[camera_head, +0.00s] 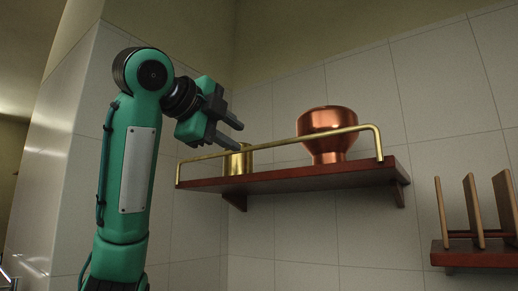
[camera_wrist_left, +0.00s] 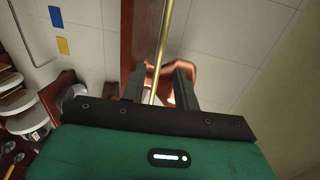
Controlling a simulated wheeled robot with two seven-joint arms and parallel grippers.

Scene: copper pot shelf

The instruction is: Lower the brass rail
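The brass rail (camera_head: 285,142) runs along the front of the wooden shelf (camera_head: 300,177), with its ends bent down at both sides. It stands raised above the shelf board. My left gripper (camera_head: 240,136) is above the rail's left part, its two fingers apart and nothing held. In the left wrist view, the rail (camera_wrist_left: 163,40) shows as a line between the open fingers (camera_wrist_left: 160,82); I cannot tell its exact distance from them, but no finger appears closed on it. My right gripper is in neither view.
A copper pot (camera_head: 328,122) stands on the shelf behind the rail. A brass cup (camera_head: 247,160) stands further left, close below my left gripper. A rack with upright wooden boards (camera_head: 474,212) is at the lower right. The tiled wall is behind the shelf.

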